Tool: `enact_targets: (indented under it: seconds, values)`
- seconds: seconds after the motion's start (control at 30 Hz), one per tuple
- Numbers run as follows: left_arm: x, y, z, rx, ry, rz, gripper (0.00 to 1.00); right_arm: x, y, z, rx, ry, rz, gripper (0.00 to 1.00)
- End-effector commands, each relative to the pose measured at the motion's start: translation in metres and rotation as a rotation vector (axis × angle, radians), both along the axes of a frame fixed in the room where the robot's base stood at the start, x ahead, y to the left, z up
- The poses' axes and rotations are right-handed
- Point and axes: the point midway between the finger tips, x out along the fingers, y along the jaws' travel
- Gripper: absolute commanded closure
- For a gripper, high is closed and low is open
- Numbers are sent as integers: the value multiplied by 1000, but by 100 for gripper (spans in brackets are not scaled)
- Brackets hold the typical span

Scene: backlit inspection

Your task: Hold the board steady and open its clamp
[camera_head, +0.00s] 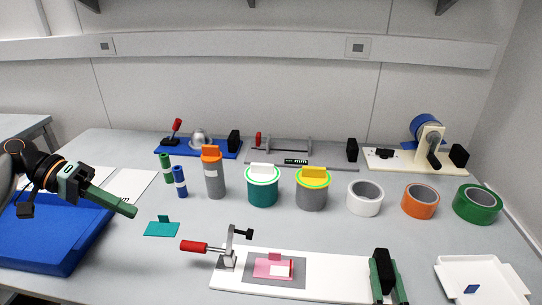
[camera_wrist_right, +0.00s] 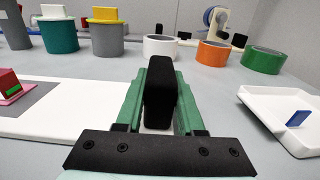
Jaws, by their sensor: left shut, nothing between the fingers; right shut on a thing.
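The white board (camera_head: 337,284) lies near the table's front. Its toggle clamp (camera_head: 228,256) stands at its left end. The clamp's red handle (camera_head: 194,246) lies out to the left, and its black arm (camera_head: 232,238) stands raised, clear of the pink piece (camera_head: 274,267) on the grey pad (camera_head: 298,270). My right gripper (camera_head: 382,278) is shut on the black grip block (camera_head: 380,256) at the board's right end; the block also shows between the green fingers in the right wrist view (camera_wrist_right: 160,92). My left gripper (camera_head: 128,210) is shut and empty, above the table left of the clamp.
A teal piece (camera_head: 161,229) lies left of the clamp. A white tray (camera_head: 452,272) with a small blue piece (camera_head: 472,288) is at the right. Canisters and tape rolls (camera_head: 365,198) stand behind the board, with other fixtures at the back.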

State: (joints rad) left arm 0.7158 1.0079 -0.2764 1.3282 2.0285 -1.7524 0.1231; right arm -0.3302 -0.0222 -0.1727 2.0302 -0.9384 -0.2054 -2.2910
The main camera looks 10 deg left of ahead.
Motion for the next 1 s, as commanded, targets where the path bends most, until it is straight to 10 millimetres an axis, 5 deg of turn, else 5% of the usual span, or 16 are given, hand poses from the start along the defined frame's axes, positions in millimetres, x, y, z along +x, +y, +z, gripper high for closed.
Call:
enact_targets:
  seconds: [0.13, 0.17, 0.43, 0.77, 1.0]
  values:
    - [0, 0, 0, 0, -1, 1, 100, -1, -1, -6, -2, 15, -5, 100]
    - [0, 0, 0, 0, -1, 1, 100, -1, -1, -6, -2, 15, -4, 59]
    - [0, 0, 0, 0, 0, 0, 100, 0, 0, -3, -1, 7, -2, 29]
    - [0, -1, 0, 0, 0, 0, 100, 0, 0, 1, -1, 1, 0, 28]
    - [0, -1, 0, 0, 0, 0, 100, 0, 0, 26, -5, -3, 4, 28]
